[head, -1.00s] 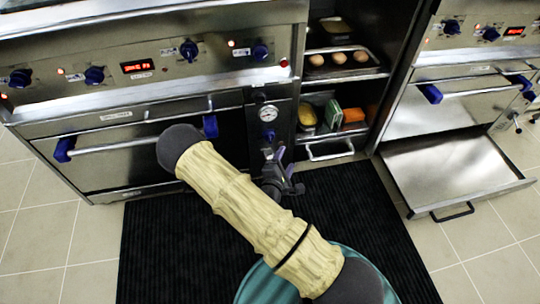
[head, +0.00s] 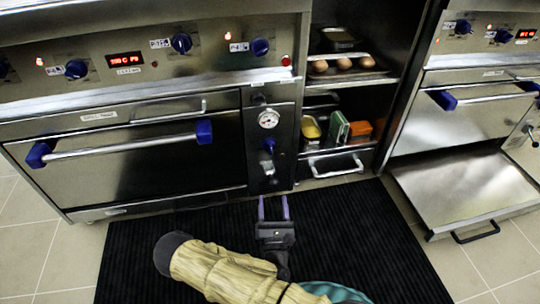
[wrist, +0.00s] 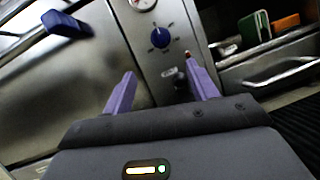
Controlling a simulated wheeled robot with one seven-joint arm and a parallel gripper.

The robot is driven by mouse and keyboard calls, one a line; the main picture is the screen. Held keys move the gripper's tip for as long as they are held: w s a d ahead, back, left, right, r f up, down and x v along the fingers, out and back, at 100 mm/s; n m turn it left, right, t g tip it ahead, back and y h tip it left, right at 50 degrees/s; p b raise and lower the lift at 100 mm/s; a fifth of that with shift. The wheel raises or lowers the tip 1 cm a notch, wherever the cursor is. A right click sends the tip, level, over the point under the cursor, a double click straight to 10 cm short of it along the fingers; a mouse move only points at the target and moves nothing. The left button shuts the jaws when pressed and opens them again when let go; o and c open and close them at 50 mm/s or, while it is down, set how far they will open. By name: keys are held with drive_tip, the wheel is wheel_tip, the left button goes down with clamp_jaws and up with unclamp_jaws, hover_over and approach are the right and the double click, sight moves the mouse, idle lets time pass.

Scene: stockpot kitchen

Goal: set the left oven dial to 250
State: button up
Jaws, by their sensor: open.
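The left oven dial appears to be the blue knob (head: 269,146) on the narrow steel panel right of the left oven door, below a round gauge. It also shows in the wrist view (wrist: 160,38), with small marks around it too small to read. My gripper (head: 274,207) is open and empty, its two purple fingers pointing at the panel from over the black mat. In the wrist view the fingers (wrist: 160,72) frame the panel, with the dial beyond and above their tips, apart from them. The dial's setting cannot be read.
The left oven door has a bar handle (head: 125,146) with blue ends. Right of the panel are shelves with eggs (head: 343,64) and a drawer handle (head: 336,162). A steel drawer or door (head: 465,187) lies open at right.

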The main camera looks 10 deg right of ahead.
sight(270, 153)
drive_tip(key=p+x, duration=0.1)
drive_tip(key=x, duration=1.6)
drive_tip(key=shift+w+p, duration=0.25)
drive_tip(key=shift+p, duration=0.15)
drive_tip(key=shift+s, duration=0.1)
drive_tip(key=c, duration=1)
